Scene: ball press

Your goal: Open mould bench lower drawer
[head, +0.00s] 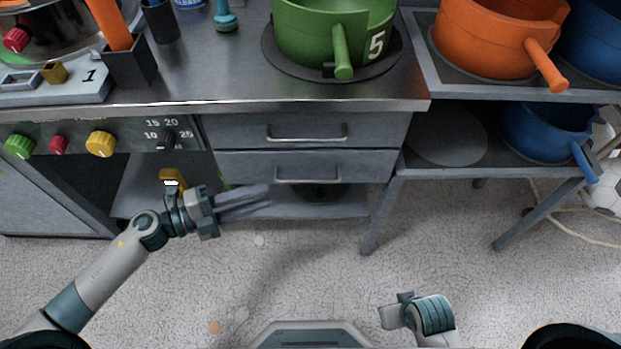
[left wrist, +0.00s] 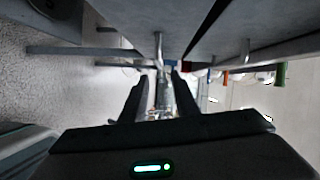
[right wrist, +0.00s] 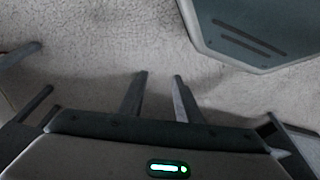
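The lower drawer (head: 240,167) of the grey mould bench looks closed. Its bar handle (head: 308,180) runs across its front, and also shows ahead in the left wrist view (left wrist: 158,48). My left gripper (head: 268,198) is in front of the bench, left of and a little below the handle in the head view. In the left wrist view its fingers (left wrist: 158,82) are apart, with the handle lined up beyond the gap; I see no contact. My right gripper is low over the floor, its fingers (right wrist: 160,75) apart and empty in the right wrist view.
The upper drawer (head: 250,132), closed, has a similar handle (head: 306,138). A green pot (head: 310,30) stands on the bench top. A side table (head: 415,80) with orange and blue pots stands right. Left is a knob panel (head: 120,140). Floor in front is clear.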

